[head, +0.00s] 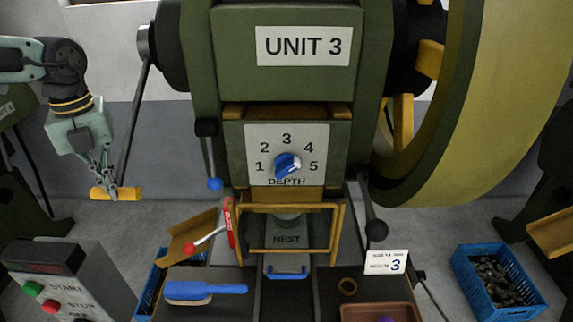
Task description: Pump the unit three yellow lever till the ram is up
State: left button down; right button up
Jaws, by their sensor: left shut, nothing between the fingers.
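The Unit 3 press (303,46) stands in the middle of the head view. Its long dark lever (135,118) hangs down from a pivot at the upper left of the press and ends in a yellow grip (130,193). My left gripper (112,192) is shut with nothing held, its fingertips at the yellow grip; I cannot tell whether they touch it. The ram area sits below the depth panel (287,153), above the nest (287,238), partly hidden by a yellow guard frame (341,235). My right gripper is out of view.
A start/stop box (62,270) stands at the lower left. A blue-handled brush (204,290) lies on the press table. Smaller levers with a blue knob (215,184), red knob (190,248) and black knob (376,230) stick out. A blue crate (497,283) stands right, below a large flywheel (475,110).

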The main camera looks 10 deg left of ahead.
aim_at(121, 186)
pick_arm(q)
jog(key=shift+s+f, duration=0.1)
jog(key=shift+f, duration=0.2)
jog(key=f+b, duration=0.1)
jog(key=w+f, duration=0.1)
jog(key=w+f+b, duration=0.1)
jog(key=f, duration=0.1)
jog(key=shift+b, duration=0.3)
jog(key=shift+w+a+f+b, duration=0.1)
jog(key=shift+w+f+b, duration=0.2)
jog(key=shift+w+f, duration=0.2)
